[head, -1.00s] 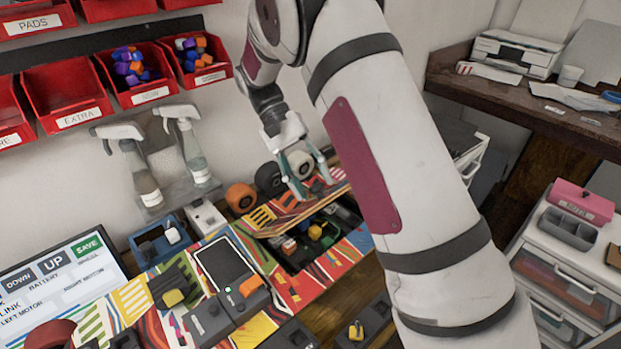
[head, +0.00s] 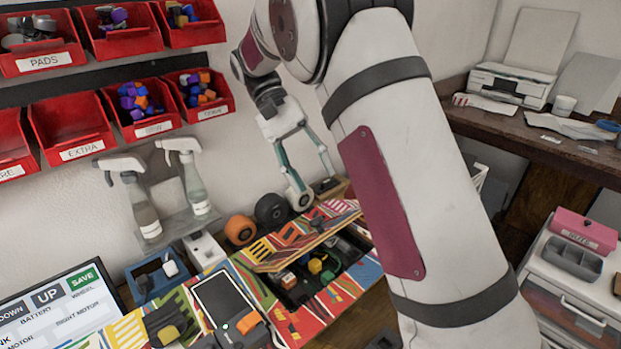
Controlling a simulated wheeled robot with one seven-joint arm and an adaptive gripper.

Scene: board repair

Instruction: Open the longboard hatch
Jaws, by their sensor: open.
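The longboard (head: 330,302) is a long deck with a bright multicoloured pattern, lying across the bench. Its hatch (head: 305,240) is a patterned panel standing raised and tilted at the far side of an opening. Inside the dark compartment (head: 293,297) are several small parts, among them green, yellow and orange ones. My gripper (head: 311,183) is above and behind the hatch, near the wheels, with its fingers apart and nothing visible between them. It appears clear of the hatch. My arm hides the right end of the board.
Orange and dark wheels (head: 271,209) stand behind the board. Two spray bottles (head: 190,180) sit on a small shelf to the left, below red bins (head: 70,125) on the wall. A screen (head: 62,310) is at lower left. A drawer unit (head: 580,290) stands at right.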

